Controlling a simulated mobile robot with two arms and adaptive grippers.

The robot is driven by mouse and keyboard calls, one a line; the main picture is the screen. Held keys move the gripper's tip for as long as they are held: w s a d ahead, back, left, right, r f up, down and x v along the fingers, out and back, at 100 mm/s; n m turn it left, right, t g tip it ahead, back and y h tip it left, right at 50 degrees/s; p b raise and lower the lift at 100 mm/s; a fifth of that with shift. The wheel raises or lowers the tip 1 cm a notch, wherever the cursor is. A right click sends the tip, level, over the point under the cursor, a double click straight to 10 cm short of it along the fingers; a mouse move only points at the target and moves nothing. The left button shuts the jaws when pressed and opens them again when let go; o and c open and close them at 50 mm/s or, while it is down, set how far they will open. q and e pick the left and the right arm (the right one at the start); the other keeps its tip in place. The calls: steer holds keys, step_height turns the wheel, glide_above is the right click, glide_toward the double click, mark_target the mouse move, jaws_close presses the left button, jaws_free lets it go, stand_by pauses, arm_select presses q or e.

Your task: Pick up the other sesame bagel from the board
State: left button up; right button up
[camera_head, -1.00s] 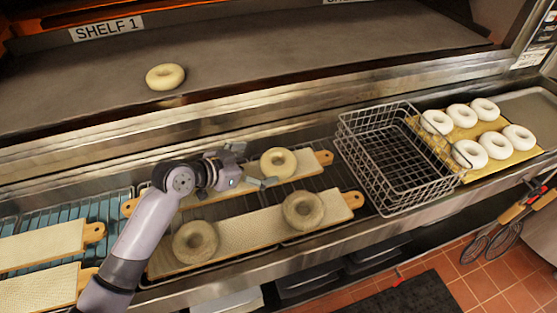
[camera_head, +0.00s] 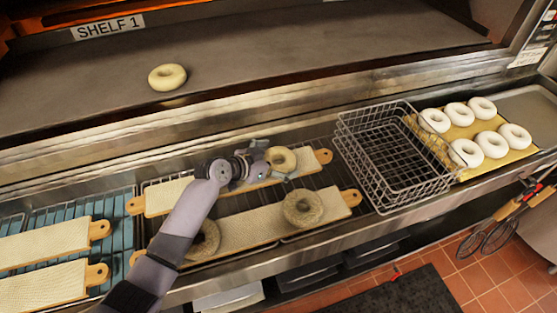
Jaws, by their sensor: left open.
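A pale, yellowish bagel (camera_head: 281,160) lies near the right end of the rear wooden board (camera_head: 306,164). My left gripper (camera_head: 272,162) is open at the left side of this bagel, one finger toward its back and one toward its front. I cannot tell whether they touch it. Two darker, speckled bagels lie on the front board (camera_head: 254,228): one at the right (camera_head: 303,208), and one at the left (camera_head: 205,240), partly hidden by my left arm. A similar pale bagel (camera_head: 167,77) lies on the shelf marked SHELF 1. My right gripper is not in view.
A wire basket (camera_head: 393,150) stands right of the boards. Several white bagels lie on a yellowish board (camera_head: 492,150) farther right. Two empty boards (camera_head: 42,242) lie at the left. The shelf (camera_head: 290,50) is mostly clear. Whisks (camera_head: 497,225) hang at the right.

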arm_select(q)
steer(key=c, duration=1.1)
steer(key=shift+r, duration=0.1)
